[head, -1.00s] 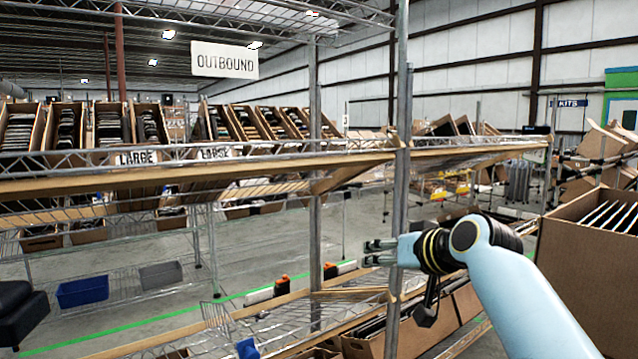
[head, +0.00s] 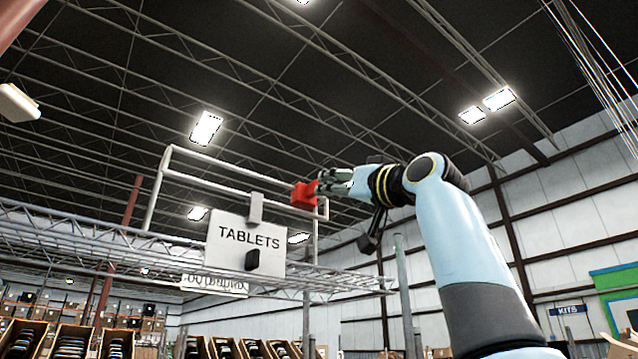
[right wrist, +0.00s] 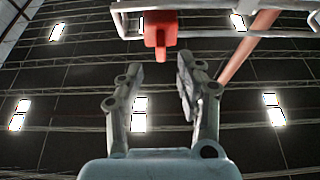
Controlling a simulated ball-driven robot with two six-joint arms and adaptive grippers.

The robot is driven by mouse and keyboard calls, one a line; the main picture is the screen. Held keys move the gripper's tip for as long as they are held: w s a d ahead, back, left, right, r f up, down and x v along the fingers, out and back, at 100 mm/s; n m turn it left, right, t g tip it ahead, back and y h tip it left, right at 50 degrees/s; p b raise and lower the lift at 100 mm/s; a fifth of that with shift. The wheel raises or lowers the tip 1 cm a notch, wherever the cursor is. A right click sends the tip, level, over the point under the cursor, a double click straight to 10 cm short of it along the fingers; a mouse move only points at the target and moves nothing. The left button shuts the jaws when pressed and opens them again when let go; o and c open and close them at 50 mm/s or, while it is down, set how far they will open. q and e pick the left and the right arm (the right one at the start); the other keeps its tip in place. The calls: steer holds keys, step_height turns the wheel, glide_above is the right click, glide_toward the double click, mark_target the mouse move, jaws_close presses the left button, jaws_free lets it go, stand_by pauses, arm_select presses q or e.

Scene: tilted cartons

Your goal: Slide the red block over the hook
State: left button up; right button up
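The red block (head: 304,195) is high up, at the right part of a white tube frame (head: 205,160) above the TABLETS sign. In the right wrist view the red block (right wrist: 160,27) overlaps the white rails (right wrist: 215,34), and its narrow stem points back toward my fingers. I cannot tell which part of the frame is the hook, or whether the block is around a tube or only in front of it. My right gripper (head: 324,181) is just right of the block. In the right wrist view the gripper (right wrist: 160,72) is open, its fingertips apart and short of the block's body. My left gripper is not in view.
The TABLETS sign (head: 246,243) hangs below the frame, with a dark clip on it. A metal truss shelf (head: 100,243) runs behind it. Tilted cartons (head: 70,341) stand low at the left. The space above the right arm is clear up to the roof beams.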

mark_target(309, 193)
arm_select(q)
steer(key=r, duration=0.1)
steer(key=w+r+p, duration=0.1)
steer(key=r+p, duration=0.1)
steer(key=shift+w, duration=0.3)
arm_select(e)
steer(key=x, duration=0.6)
steer(key=shift+s, duration=0.1)
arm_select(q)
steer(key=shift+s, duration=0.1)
arm_select(e)
steer(key=shift+c, duration=0.8)
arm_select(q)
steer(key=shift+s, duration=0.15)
arm_select(e)
jaws_close()
